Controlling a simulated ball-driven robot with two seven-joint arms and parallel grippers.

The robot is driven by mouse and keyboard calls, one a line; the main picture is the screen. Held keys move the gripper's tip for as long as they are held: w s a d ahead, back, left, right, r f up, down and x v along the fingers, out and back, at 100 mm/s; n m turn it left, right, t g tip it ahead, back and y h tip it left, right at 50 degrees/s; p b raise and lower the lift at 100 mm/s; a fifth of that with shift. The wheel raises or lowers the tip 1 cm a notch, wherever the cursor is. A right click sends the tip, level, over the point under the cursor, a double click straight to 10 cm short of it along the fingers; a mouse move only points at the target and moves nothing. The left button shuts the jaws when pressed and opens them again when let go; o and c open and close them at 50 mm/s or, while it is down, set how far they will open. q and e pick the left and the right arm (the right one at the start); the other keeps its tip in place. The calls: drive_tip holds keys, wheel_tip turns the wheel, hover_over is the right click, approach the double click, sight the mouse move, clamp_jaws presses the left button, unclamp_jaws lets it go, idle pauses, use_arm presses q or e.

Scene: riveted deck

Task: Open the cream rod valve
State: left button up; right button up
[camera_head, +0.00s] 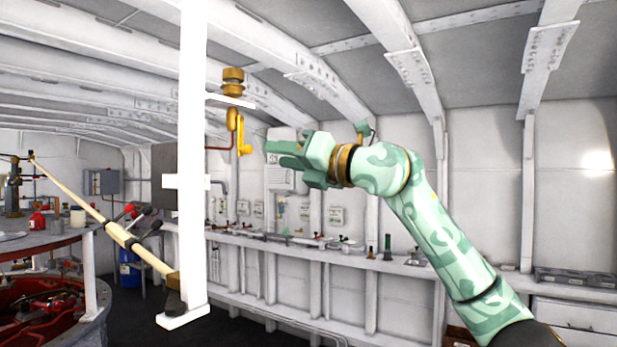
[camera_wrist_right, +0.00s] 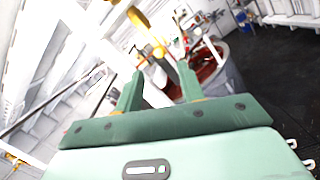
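A long cream rod (camera_head: 95,212) with brass-coloured fittings slants down from the far left to the foot of the white post in the head view. A yellow crank-like handle (camera_head: 241,135) hangs below a brass fitting (camera_head: 233,82) beside the post; I cannot tell whether it belongs to the rod valve. My right gripper (camera_head: 270,153) is right of the yellow handle, its fingers pointing left. In the right wrist view its fingers (camera_wrist_right: 161,72) are apart with nothing held between them. A yellow part (camera_wrist_right: 148,33) shows beyond the fingertips, apparently not touched. My left gripper is not in view.
A white post (camera_head: 192,120) stands left of the yellow handle. A round table with red machinery (camera_head: 45,300) is at the left. A long wall shelf (camera_head: 300,240) with small items runs behind my right arm. Dark floor lies between table and wall.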

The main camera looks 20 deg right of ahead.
drive_tip(key=b+v, duration=0.1)
drive_tip(key=v, duration=0.4)
drive_tip(key=shift+s, duration=0.25)
